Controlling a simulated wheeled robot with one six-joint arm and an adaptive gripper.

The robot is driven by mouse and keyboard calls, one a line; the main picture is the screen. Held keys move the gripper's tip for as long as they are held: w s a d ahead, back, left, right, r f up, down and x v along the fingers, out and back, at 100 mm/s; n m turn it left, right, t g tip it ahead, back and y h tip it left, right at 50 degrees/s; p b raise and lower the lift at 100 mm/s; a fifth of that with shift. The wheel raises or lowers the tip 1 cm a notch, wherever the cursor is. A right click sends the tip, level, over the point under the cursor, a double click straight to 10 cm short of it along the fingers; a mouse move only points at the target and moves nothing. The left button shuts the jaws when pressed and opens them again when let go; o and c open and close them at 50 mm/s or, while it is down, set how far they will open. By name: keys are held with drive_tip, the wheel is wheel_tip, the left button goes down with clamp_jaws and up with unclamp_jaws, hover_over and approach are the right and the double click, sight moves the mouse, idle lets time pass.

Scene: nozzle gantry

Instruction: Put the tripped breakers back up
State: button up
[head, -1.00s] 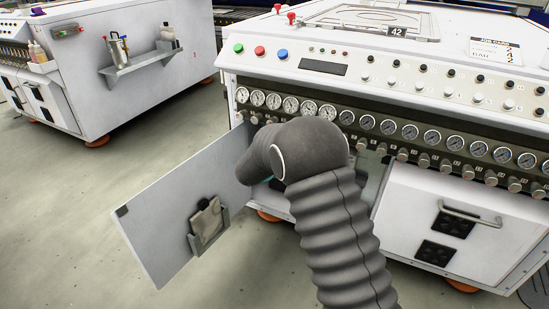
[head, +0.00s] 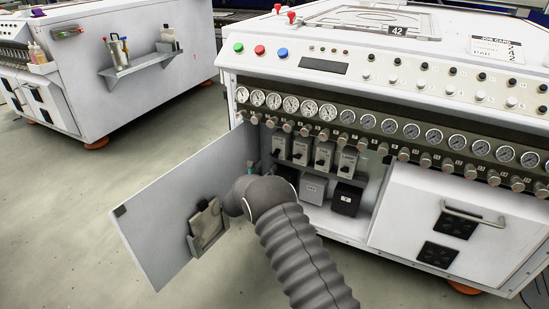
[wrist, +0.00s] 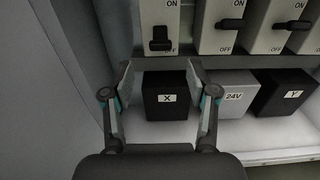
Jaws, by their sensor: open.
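Several white breakers stand in a row inside the open cabinet in the head view. In the wrist view, the leftmost breaker (wrist: 158,14) has its black lever (wrist: 160,43) low, beside the OFF mark. The second breaker (wrist: 220,38) and the third breaker (wrist: 283,41) have levers (wrist: 232,23) about midway between ON and OFF; the fourth is cut off by the frame. My gripper (wrist: 162,76) is open and empty, its fingertips just below the leftmost breaker, framing the black X box. My arm hides most of it in the head view.
Below the breakers sit the black X box (wrist: 167,99), grey 24V box (wrist: 231,98) and black Y box (wrist: 289,92). The open cabinet door (head: 165,215) stands left, with a holder on it. The cabinet wall is close on my left. Gauges and knobs line the panel above.

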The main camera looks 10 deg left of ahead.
sight(274, 157)
drive_tip(key=x, duration=0.8)
drive_tip(key=shift+w, duration=0.1)
clamp_jaws()
